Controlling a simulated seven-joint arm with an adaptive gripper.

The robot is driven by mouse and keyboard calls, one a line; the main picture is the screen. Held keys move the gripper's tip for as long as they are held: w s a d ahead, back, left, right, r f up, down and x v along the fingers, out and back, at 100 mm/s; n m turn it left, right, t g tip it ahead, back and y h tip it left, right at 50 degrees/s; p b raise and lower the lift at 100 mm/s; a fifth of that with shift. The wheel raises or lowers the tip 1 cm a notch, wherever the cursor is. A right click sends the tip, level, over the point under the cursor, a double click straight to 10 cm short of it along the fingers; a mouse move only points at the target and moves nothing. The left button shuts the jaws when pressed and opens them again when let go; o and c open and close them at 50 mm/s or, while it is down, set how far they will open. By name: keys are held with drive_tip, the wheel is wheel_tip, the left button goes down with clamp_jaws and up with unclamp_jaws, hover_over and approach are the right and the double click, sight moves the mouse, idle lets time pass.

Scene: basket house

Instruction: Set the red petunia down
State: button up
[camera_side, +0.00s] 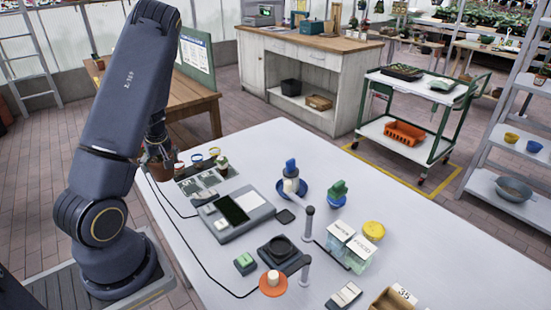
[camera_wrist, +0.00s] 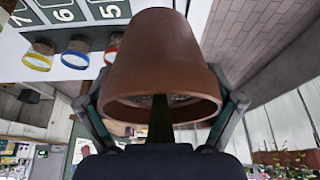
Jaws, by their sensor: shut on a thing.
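My gripper (camera_side: 157,143) is at the left end of the white table and is shut on a terracotta pot (camera_side: 160,169). In the wrist view the pot (camera_wrist: 160,60) fills the upper middle, with a finger on each side of it below its rim in the picture. A dark green stem (camera_wrist: 161,118) runs from the pot toward my palm. Its bloom is hidden, so I cannot tell its colour. Whether the pot touches the table cannot be told. A numbered card (camera_wrist: 75,14) lies beside the pot, with 5, 6 and 7 readable.
Small pots with yellow (camera_wrist: 37,62), blue (camera_wrist: 74,59) and red (camera_wrist: 112,57) bands stand along the card. A grey device (camera_side: 233,213) lies nearer the table's middle. A cable crosses the table's left side.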

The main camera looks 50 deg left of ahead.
drive_tip(key=shift+s+a+r, duration=0.2)
drive_tip(key=shift+s+r, duration=0.05)
drive_tip(key=shift+s, duration=0.1)
drive_tip(key=f, duration=0.3)
drive_tip(key=shift+w+d+f, duration=0.2)
drive_tip(key=shift+w+f, duration=0.05)
drive_tip(key=shift+w, duration=0.1)
drive_tip(key=shift+w+f, duration=0.1)
drive_tip(key=shift+f, duration=2.15)
drive_tip(key=o, duration=1)
drive_tip(key=shift+f, duration=0.15)
